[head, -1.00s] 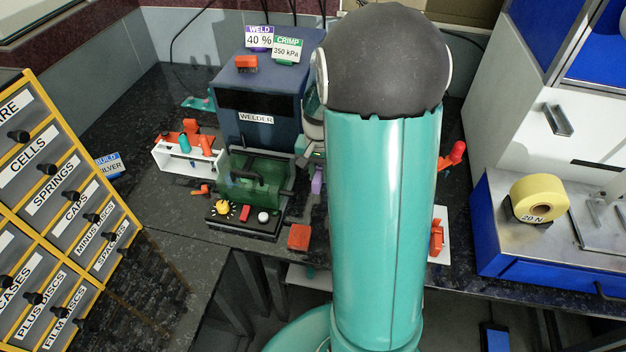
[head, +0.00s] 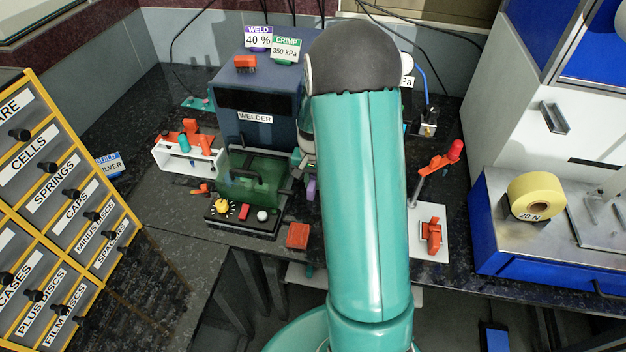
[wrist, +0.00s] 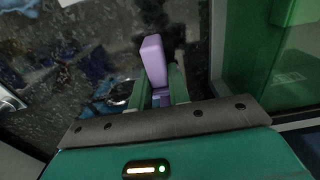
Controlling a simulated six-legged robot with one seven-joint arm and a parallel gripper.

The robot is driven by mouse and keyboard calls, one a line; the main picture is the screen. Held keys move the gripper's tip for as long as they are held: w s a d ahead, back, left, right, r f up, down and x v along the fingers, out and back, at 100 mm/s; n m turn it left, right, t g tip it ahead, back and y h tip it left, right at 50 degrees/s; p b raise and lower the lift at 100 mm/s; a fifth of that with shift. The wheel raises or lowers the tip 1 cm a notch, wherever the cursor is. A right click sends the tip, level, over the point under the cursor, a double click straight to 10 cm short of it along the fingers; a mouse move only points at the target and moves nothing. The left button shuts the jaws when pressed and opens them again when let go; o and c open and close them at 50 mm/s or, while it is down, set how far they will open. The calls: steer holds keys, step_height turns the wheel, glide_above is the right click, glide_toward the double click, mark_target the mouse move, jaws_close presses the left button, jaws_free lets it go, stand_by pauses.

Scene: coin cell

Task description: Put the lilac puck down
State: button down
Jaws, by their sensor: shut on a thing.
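The lilac puck (wrist: 153,60) shows in the wrist view as an upright lilac block standing up between the two green fingers of my gripper (wrist: 160,84). The gripper is shut on its lower part, over a dark speckled surface. Whether the puck touches that surface is not clear. In the head view a small lilac piece (head: 311,189) shows just left of my arm, right of the green welder cover. My gripper is mostly hidden behind my arm there.
The welder (head: 255,100) and its green cover (head: 250,178) stand close on the left. A red square block (head: 298,235) lies at the bench's front edge. A white plate with a red lever (head: 432,235) is to the right. A yellow tape roll (head: 536,196) sits further right.

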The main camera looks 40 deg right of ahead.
mark_target(313, 180)
steer(key=c, duration=1.3)
jaws_free()
steer(key=shift+f, duration=0.15)
step_height(313, 180, up, 12)
steer(key=shift+r, duration=0.25)
